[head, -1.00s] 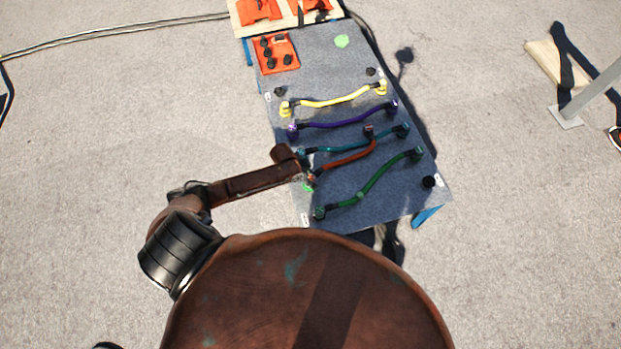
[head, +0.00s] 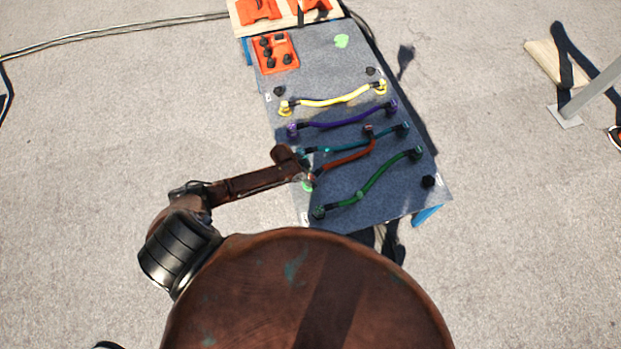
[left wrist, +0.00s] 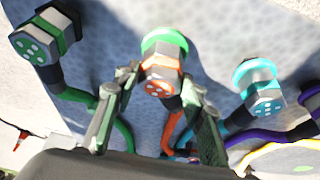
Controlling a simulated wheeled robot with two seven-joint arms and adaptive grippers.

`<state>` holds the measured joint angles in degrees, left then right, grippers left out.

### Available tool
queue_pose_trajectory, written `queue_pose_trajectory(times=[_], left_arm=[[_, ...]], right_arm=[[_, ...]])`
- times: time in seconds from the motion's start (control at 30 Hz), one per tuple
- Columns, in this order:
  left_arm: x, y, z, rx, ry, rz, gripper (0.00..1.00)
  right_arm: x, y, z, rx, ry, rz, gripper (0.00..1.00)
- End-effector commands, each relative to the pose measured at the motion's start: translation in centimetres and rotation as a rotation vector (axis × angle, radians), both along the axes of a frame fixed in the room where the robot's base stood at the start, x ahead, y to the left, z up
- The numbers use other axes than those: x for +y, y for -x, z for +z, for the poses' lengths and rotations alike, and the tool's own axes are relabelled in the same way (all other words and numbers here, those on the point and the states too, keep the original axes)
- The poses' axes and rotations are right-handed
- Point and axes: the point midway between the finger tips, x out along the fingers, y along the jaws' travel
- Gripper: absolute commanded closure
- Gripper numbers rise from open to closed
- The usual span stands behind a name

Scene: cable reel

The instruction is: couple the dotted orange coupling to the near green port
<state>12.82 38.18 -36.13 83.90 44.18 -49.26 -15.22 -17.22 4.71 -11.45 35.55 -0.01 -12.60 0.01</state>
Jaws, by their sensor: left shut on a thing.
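The orange coupling (left wrist: 160,82) has a pale hexagonal body and a dotted orange face in the left wrist view. My left gripper (left wrist: 158,94) is shut on it, one finger on each side. The green port (left wrist: 164,40) shows as a green ring directly behind the coupling body; I cannot tell whether the coupling is fully seated. In the head view my left gripper (head: 306,172) is at the board's left edge, over the green port (head: 307,187), and hides most of the coupling. The orange hose (head: 345,160) runs from there to a far end on the board. My right gripper is not seen.
The grey board (head: 330,60) carries green (head: 375,180), teal (head: 350,146), purple (head: 345,122) and yellow (head: 335,102) hoses. In the left wrist view a green-banded coupling (left wrist: 45,38) stands left and a cyan one (left wrist: 260,88) right of my fingers. An orange tray (head: 275,53) holds black parts.

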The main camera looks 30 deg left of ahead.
Motion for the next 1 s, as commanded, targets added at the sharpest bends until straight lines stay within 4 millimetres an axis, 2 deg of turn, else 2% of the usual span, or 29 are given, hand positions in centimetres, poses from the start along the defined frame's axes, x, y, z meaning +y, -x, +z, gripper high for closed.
queue_pose_trajectory(times=[0.37, 0.4, 0.67, 1.0], left_arm=[[-0.02, 0.42, -1.3, 0.01, -0.001, 0.0, 1.0], [-0.03, 0.44, -1.26, 0.01, -0.002, 0.0, 0.59], [0.03, 0.31, -1.03, 0.006, -0.001, 0.001, 0.42], [0.18, 0.39, -0.61, 0.005, -0.001, 0.001, 0.42]], right_arm=[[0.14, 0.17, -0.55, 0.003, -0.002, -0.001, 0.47], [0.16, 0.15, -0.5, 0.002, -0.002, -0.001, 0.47], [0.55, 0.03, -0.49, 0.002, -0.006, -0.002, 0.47], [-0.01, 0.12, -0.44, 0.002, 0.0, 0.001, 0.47]])
